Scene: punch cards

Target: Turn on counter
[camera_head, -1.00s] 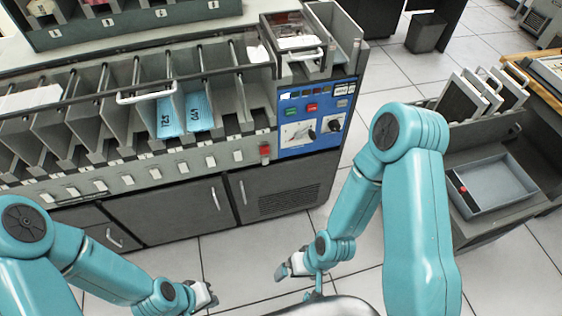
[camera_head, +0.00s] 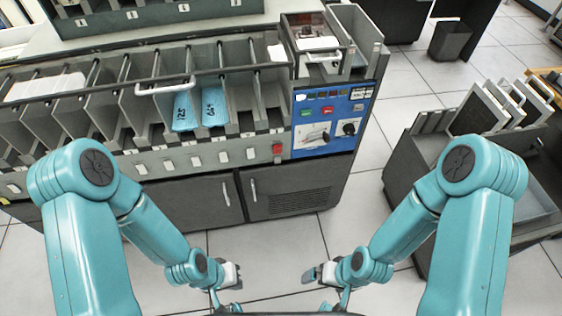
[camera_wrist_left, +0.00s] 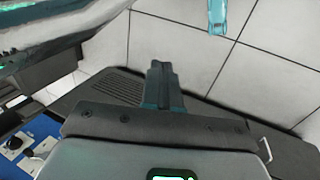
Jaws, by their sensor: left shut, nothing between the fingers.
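The card machine (camera_head: 180,200) stands in front of me with a blue control panel (camera_head: 345,142) at its right end. The panel has a green button (camera_head: 306,113), a red button (camera_head: 327,109) and two black knobs, one of them the right knob (camera_head: 348,129). No part labelled as the counter can be read. My left gripper (camera_head: 232,276) is shut and empty, low in front of the machine and apart from it. Its fingers (camera_wrist_left: 160,75) show in the left wrist view, with the blue panel (camera_wrist_left: 38,128) at the left. My right gripper (camera_head: 311,274) is beside it, too small to judge.
A red switch (camera_head: 278,149) sits on the machine's front left of the panel. Blue cards (camera_head: 213,106) stand in its slots. A dark cart (camera_head: 400,190) with racks is at the right. A bin (camera_head: 450,40) stands behind. Tiled floor lies between machine and cart.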

